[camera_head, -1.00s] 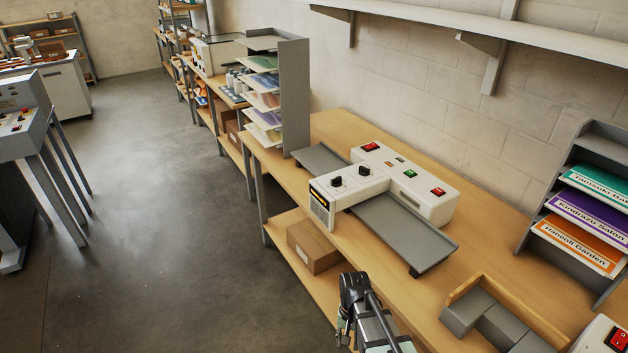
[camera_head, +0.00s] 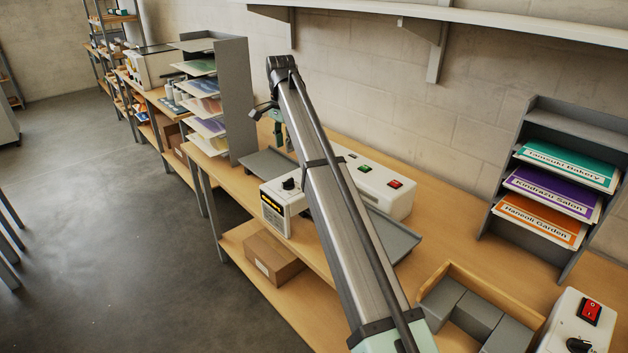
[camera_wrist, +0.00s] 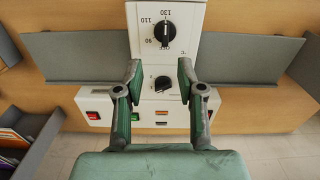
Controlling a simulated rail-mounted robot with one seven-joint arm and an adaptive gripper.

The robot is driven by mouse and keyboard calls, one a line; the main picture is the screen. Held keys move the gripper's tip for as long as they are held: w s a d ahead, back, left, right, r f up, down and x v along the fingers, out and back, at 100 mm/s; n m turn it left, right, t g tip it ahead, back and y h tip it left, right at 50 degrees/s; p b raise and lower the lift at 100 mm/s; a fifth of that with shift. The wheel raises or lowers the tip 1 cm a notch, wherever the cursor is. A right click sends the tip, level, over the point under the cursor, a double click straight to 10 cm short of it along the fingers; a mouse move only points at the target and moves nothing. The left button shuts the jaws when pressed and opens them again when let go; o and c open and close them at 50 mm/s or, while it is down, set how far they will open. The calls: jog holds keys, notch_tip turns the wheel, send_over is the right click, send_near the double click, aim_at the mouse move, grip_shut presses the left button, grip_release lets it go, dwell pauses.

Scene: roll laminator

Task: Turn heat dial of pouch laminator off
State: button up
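The white pouch laminator (camera_head: 388,207) stands on the wooden bench, partly hidden behind my arm in the head view. Its heat dial (camera_wrist: 165,33), a black knob with numbers such as 90, 110 and 130, shows in the wrist view, where the numbers appear upside down. It also shows in the head view (camera_head: 289,184). A second black dial (camera_wrist: 162,84) appears between my fingers in the wrist picture. My gripper (camera_wrist: 160,69) is open and empty, apparently above the laminator. Neither finger visibly touches a dial. I cannot read the heat dial's exact setting.
Grey trays (camera_wrist: 80,57) extend from both sides of the laminator. Red (camera_wrist: 93,115) and green (camera_wrist: 135,116) switches sit on its rear part. A grey sorter (camera_head: 237,100) and the wall stand close by. Another white device (camera_head: 575,325) is at the lower right.

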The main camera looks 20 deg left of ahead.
aim_at(288, 180)
jog(key=shift+m, duration=0.3)
jog(key=f+p, duration=0.2)
jog(key=f, duration=0.2)
jog(key=w+f+p, duration=0.1)
jog(key=f, duration=0.4)
jog(key=f+p, duration=0.2)
jog(key=f, duration=0.2)
jog(key=shift+w+f+p, duration=0.25)
jog(key=shift+f+p, duration=0.1)
grip_shut()
